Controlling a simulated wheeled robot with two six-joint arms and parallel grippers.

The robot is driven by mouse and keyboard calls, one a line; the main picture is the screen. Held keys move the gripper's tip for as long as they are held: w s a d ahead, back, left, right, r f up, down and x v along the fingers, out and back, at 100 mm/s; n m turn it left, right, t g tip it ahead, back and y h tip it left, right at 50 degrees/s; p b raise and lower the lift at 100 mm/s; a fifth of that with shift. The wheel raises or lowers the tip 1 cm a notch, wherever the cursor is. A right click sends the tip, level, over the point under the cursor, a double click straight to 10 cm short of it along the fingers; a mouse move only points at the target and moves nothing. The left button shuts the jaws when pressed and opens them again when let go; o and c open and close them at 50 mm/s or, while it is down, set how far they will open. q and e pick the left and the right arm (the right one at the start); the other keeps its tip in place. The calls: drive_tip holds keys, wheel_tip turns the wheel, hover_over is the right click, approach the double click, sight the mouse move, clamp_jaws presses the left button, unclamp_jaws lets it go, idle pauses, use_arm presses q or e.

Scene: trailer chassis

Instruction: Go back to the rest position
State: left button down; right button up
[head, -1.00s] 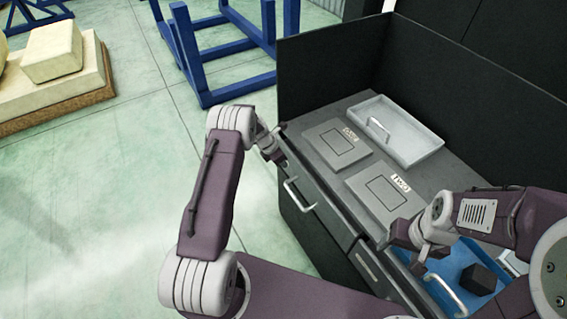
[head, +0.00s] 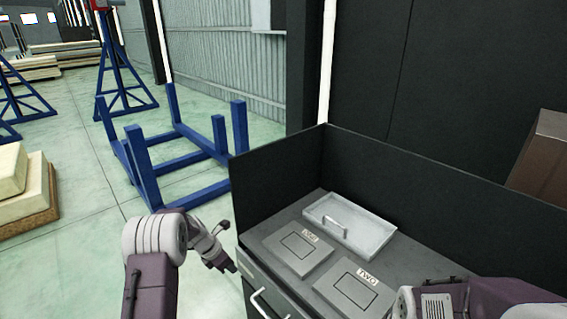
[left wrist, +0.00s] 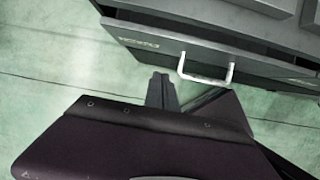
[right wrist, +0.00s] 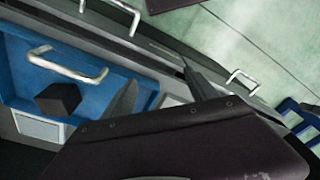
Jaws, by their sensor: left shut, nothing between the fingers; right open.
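My left gripper (head: 228,264) is shut and empty. It is beside the left end of the dark workbench (head: 285,215), over the green floor. In the left wrist view its closed fingers (left wrist: 160,85) are near a drawer handle (left wrist: 205,78) but appear apart from it. My right gripper (right wrist: 158,78) shows in the right wrist view, open with its fingers spread. Nothing is between them. The right gripper is out of the head view; only part of that arm shows.
On the bench are a grey tray (head: 375,240) and two flat plates, one marked TWO (head: 355,290). A blue frame (head: 150,185) stands behind.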

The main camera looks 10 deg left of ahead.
use_arm(q)
drive_tip(key=d+r+m+t, duration=0.15)
drive_tip(key=d+r, duration=0.35)
drive_tip(key=r, duration=0.5)
drive_tip(key=s+d+r+m+g+p, duration=0.2)
drive_tip(key=s+d+r+m, duration=0.25)
drive_tip(key=s+m, duration=0.4)
drive_tip(key=s+a+f+m+g+y, duration=0.1)
drive_tip(key=s+f+m, duration=0.1)
drive_tip(key=s+m, duration=0.6)
drive_tip(key=s+a+f+m+y, duration=0.1)
drive_tip(key=s+f+m, duration=0.1)
drive_tip(key=s+m, duration=0.7)
drive_tip(key=shift+s+a+g+y, duration=0.25)
drive_tip(key=shift+s+g+y, duration=0.05)
drive_tip(key=shift+s+g, duration=0.05)
